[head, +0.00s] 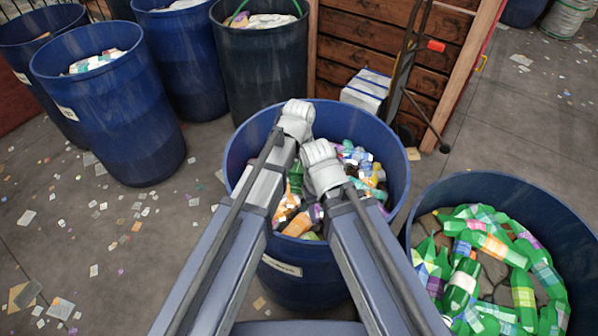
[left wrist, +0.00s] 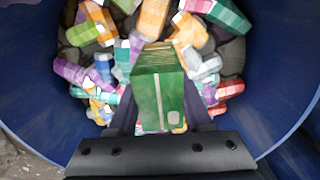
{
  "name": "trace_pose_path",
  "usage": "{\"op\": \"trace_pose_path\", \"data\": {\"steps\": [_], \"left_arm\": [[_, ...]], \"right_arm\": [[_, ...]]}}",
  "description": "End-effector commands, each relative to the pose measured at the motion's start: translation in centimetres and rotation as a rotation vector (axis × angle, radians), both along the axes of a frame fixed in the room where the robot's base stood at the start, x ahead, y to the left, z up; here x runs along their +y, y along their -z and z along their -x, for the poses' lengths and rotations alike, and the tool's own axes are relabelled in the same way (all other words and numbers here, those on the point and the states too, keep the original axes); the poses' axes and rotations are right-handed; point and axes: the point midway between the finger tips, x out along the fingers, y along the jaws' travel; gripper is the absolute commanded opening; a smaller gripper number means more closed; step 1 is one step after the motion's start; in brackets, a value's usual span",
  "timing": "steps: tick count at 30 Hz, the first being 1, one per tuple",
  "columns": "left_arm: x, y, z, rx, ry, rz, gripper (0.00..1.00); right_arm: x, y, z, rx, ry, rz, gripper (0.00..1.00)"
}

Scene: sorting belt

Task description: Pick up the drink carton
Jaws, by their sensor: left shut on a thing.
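The drink carton (left wrist: 158,88) is a green box-shaped carton with pale markings. In the left wrist view it sits between the dark fingers of my left gripper (left wrist: 160,112), which is shut on it. In the head view both my arms reach over this middle barrel (head: 391,150). My forearms and wrists hide most of the left gripper and carton there. The right gripper's fingers do not show.
A blue barrel (head: 440,196) of green bottles stands at the right. Several more blue barrels stand at the back left, one of them (head: 125,120) nearest. A wooden crate wall and a white box (head: 366,90) are behind. Litter dots the grey floor.

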Motion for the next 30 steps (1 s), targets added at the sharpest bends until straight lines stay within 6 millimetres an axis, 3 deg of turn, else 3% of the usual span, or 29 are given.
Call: {"op": "trace_pose_path", "data": {"steps": [1,18,30], "left_arm": [[0.0,-0.9,0.0,0.0,0.0,0.0,0.0],[0.0,-6.1,0.0,0.0,0.0,0.0,0.0],[0.0,-7.1,0.0,0.0,0.0,0.0,0.0]], "right_arm": [[0.0,-0.9,0.0,0.0,0.0,0.0,0.5],[0.0,-6.1,0.0,0.0,0.0,0.0,0.5],[0.0,-7.1,0.0,0.0,0.0,0.0,0.5]]}}
